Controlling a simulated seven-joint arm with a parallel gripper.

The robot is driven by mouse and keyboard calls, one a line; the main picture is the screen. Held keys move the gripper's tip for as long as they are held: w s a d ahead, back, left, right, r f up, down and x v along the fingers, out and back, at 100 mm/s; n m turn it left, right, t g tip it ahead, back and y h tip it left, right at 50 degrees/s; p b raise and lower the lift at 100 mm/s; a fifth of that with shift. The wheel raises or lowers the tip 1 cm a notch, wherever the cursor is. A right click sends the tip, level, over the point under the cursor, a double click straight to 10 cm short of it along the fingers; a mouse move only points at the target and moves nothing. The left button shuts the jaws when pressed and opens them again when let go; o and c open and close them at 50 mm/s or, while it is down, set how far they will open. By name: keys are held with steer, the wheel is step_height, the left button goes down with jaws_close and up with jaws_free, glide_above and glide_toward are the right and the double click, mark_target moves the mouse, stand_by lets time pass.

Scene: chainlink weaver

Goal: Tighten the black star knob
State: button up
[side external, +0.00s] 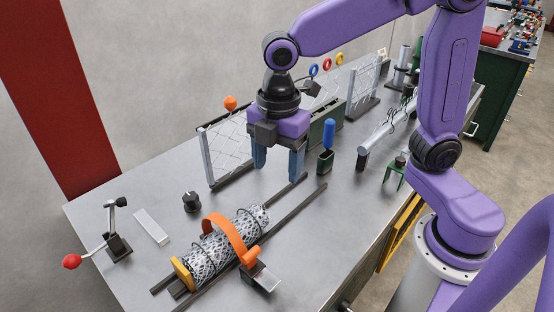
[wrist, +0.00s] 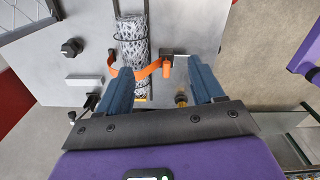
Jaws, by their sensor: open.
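The black star knob (side external: 191,201) stands on the grey bench in the side view, left of my gripper and just behind the rolled mesh. It also shows in the wrist view (wrist: 72,47) at the upper left, outside the space between the fingers. My gripper (side external: 277,172) points down above the bench, its two blue fingers spread apart with nothing between them. In the wrist view the fingers (wrist: 161,68) are also apart. The gripper is clear of the knob, to its right in the side view. What lies under the knob is hidden.
A grey mesh roll (side external: 228,243) under an orange strap (side external: 230,235) lies on dark rails in front. A pale flat bar (side external: 151,226) and a red-handled lever (side external: 72,261) are at left. A mesh panel (side external: 232,145) with an orange knob stands behind. A blue-handled tool (side external: 328,135) is at right.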

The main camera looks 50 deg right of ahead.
stand_by(0.4)
steer(key=w+a+f+n+t+h, duration=0.1)
steer(key=w+a+f+n+h, duration=0.15)
steer(key=w+a, duration=0.55)
steer(key=w+a+f+n+t+h, duration=0.15)
steer(key=w+a+n, duration=0.25)
steer(key=w, duration=0.8)
glide_toward(190, 195)
steer(key=shift+m, duration=0.25)
steer(key=x, duration=0.8)
steer(key=shift+w+d+f, duration=0.1)
steer(key=shift+w+f, duration=0.05)
steer(key=shift+f, duration=0.1)
steer(key=c, duration=1.1)
